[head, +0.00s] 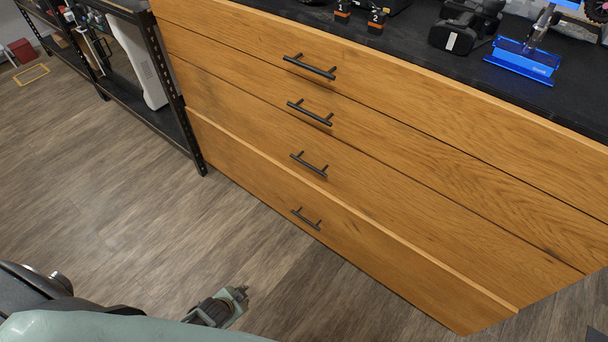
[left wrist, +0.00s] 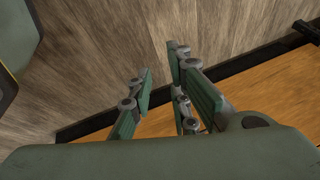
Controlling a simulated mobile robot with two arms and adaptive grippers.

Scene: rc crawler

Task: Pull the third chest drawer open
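The wooden chest has a stack of drawers with black bar handles. The third drawer from the top (head: 400,222) looks closed, with its handle (head: 309,165) near the middle of the picture. The bottom drawer (head: 380,270) shows a thin light top edge, standing slightly proud of the fronts above. My left gripper (head: 238,295) is low over the floor in front of the chest, apart from every handle. In the left wrist view its fingers (left wrist: 160,62) are spread with nothing between them. Wood of the chest (left wrist: 270,90) shows beyond them. My right gripper is not in view.
A black metal shelf rack (head: 190,135) stands left of the chest. The black chest top (head: 400,40) carries a blue stand (head: 522,62) and several small items. The wooden floor (head: 110,200) in front of the drawers is clear.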

